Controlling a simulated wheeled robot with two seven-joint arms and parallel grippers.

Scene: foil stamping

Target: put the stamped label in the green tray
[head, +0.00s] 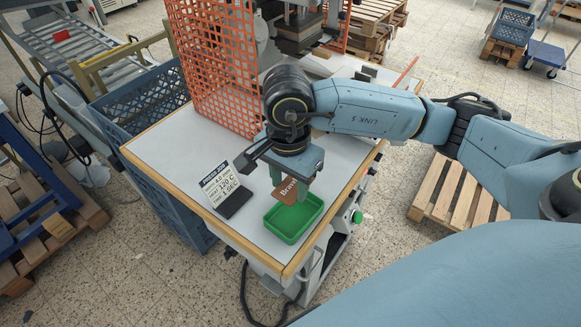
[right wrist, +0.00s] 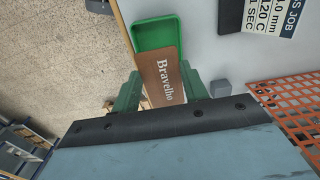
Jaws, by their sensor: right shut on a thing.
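My right gripper (head: 289,187) points down over the table and is shut on the stamped label (head: 286,194), a brown piece with white lettering. In the right wrist view the label (right wrist: 162,78) reads "Bravelho" and sits between the green fingers (right wrist: 160,90). The empty green tray (head: 293,218) is on the table near its front corner. The label is at the tray's back edge in the head view, and its end overlaps the tray (right wrist: 158,36) in the right wrist view. I cannot tell its exact height above the tray. My left gripper is not in view.
A job card (head: 218,186) on a dark stand is left of the tray. An orange mesh guard (head: 213,65) and the press (head: 299,32) are behind the arm. The table (head: 181,147) has bare space at its left. A blue crate (head: 141,100) stands beside it.

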